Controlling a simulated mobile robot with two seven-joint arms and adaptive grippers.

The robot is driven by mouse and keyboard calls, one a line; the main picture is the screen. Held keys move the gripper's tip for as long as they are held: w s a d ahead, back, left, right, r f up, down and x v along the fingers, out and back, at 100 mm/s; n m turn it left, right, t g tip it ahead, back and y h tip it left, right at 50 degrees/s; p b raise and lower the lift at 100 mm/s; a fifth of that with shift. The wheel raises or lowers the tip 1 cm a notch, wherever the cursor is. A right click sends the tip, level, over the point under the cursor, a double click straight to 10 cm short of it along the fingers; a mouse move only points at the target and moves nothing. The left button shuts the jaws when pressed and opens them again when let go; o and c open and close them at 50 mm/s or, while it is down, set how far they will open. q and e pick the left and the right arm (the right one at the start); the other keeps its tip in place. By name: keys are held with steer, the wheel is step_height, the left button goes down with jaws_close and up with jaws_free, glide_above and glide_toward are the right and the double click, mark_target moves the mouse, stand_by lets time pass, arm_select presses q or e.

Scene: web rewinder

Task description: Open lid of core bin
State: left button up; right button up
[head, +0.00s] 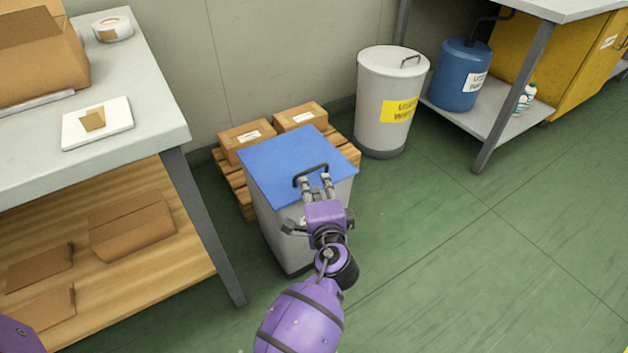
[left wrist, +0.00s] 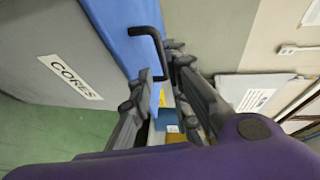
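The core bin (head: 279,236) is a grey bin with a flat blue lid (head: 285,158) lying shut on top. A black handle (head: 310,170) stands at the lid's near right edge. In the left wrist view the bin's CORES label (left wrist: 70,77), the blue lid (left wrist: 113,28) and the handle (left wrist: 148,32) show. My left gripper (head: 317,184) is at the handle with its fingers apart. In the left wrist view the handle's end reaches between the fingertips (left wrist: 160,66); firm contact cannot be made out. My right gripper is not in view.
A pallet (head: 235,187) with two cartons (head: 247,138) stands behind the bin. A workbench (head: 165,118) with a lower shelf is close on the left. A grey waste drum (head: 385,110) stands behind right. The green floor on the right is clear.

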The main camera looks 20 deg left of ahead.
mark_target(311, 169)
arm_select(q)
steer(key=b+x, duration=0.1)
steer(key=x, duration=0.6)
steer(key=shift+w+a+r+b, duration=0.1)
steer(key=shift+w+a+b, duration=0.05)
steer(key=shift+w+b, duration=0.15)
steer(key=shift+c, duration=0.5)
jaws_close()
